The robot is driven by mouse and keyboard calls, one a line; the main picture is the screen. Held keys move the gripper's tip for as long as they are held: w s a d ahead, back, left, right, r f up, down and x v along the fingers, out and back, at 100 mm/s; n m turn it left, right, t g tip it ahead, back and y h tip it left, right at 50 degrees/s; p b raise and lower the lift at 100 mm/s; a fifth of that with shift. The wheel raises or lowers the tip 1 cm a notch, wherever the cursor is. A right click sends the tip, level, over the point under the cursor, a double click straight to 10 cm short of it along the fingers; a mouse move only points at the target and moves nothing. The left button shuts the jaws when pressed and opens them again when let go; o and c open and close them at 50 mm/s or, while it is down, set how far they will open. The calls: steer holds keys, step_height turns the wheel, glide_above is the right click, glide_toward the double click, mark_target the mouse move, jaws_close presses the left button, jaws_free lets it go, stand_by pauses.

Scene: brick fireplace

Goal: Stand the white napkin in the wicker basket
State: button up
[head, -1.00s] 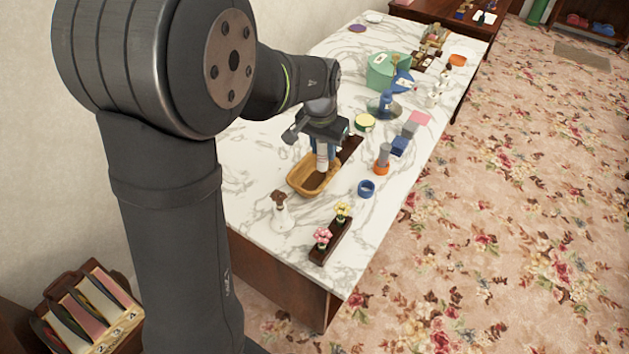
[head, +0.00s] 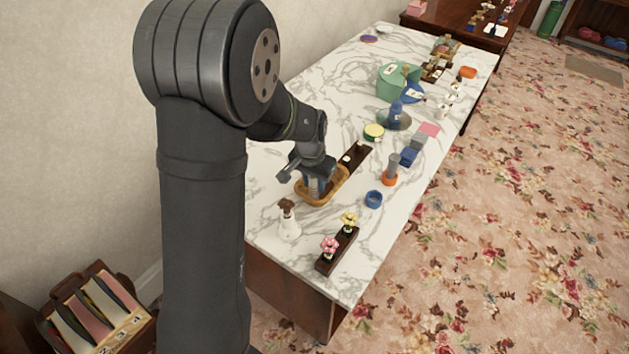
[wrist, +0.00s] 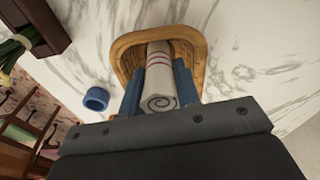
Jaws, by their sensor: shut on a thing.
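The wicker basket (head: 338,193) is a tan oval on the marble table, and its rim also shows in the wrist view (wrist: 198,44). My gripper (head: 317,188) is over the basket and points down into it. In the wrist view its blue fingers (wrist: 158,90) are shut on the white napkin (wrist: 159,75), one on each side. The napkin is rolled, with red stripes and a spiral end towards the camera. Its far end reaches inside the basket rim. Whether it touches the basket floor is hidden. In the head view the gripper hides most of the napkin.
A blue ring (head: 373,199) lies right of the basket. A white bottle with a brown top (head: 288,218) and a dark flower stand (head: 338,249) are in front. A dark wooden tray (head: 355,156) is just behind. An orange-based grey cylinder (head: 391,170) stands to the right.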

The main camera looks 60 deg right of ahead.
steer(key=shift+f, duration=0.2)
steer(key=o, duration=0.9)
steer(key=shift+o, duration=0.2)
steer(key=r, duration=0.4)
steer(key=a+r, duration=0.1)
steer(key=r, duration=0.7)
steer(key=shift+a+r, duration=0.15)
steer(key=shift+a, duration=0.05)
steer(key=f, duration=0.4)
steer(key=d+f, duration=0.1)
steer(key=f, duration=0.7)
steer(key=shift+d+f, duration=0.2)
steer(key=shift+f, duration=0.15)
step_height(320, 180, up, 3)
steer(key=shift+d+r, duration=0.1)
steer(key=shift+r, duration=0.2)
